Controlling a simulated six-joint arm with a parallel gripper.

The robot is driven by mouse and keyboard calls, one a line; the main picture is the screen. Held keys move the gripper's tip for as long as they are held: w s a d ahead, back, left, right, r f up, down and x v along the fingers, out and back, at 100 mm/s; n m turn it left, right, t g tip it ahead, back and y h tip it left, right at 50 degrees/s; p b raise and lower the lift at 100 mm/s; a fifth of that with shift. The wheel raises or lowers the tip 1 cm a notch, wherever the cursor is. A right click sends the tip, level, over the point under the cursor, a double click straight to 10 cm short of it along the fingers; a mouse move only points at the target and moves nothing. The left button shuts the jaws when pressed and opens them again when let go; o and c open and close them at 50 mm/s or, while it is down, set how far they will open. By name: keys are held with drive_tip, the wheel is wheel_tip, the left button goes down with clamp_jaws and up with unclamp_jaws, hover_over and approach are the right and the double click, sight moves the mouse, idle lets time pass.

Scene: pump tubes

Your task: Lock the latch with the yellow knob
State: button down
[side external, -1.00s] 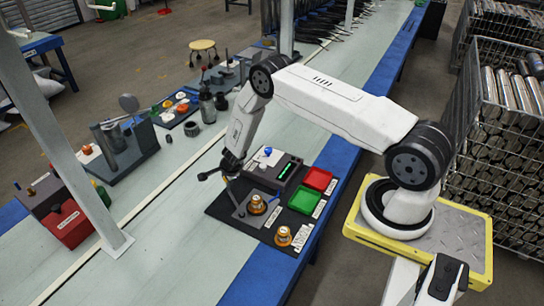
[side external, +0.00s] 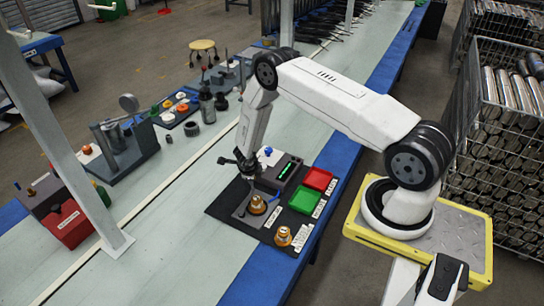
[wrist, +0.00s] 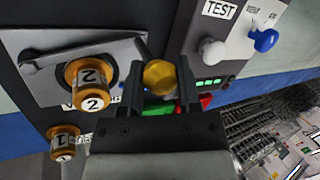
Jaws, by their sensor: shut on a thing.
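The yellow knob (wrist: 160,77) sits between the two fingers of my gripper (wrist: 161,82) in the wrist view, and the fingers are shut on it. In the side view my gripper (side external: 248,172) is low over the grey fixture, beside the dark console, and the knob cannot be made out there. The orange tube marked 2 (wrist: 90,82) stands at the grey plate (wrist: 125,47), left of my fingers; it also shows in the side view (side external: 257,205). The latch under the knob is mostly hidden by my fingers.
The orange tube marked 1 (wrist: 63,140) stands nearer the front. A console with a TEST label (wrist: 219,9), a white knob (wrist: 211,50) and a blue knob (wrist: 265,40) is close on the right. Red (side external: 318,179) and green (side external: 304,200) trays lie beside it.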

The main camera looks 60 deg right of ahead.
drive_tip(key=shift+s+d+m+g, duration=0.15)
drive_tip(key=shift+s+m+g, duration=0.45)
drive_tip(key=shift+s+m, duration=0.8)
drive_tip(key=shift+c, duration=1.5)
unclamp_jaws()
drive_tip(key=shift+a+r, duration=0.3)
drive_tip(key=shift+r, duration=0.35)
drive_tip(key=v, duration=0.6)
drive_tip(key=shift+a, duration=0.2)
drive_tip(key=shift+s+r, duration=0.1)
drive_tip(key=shift+r, duration=0.1)
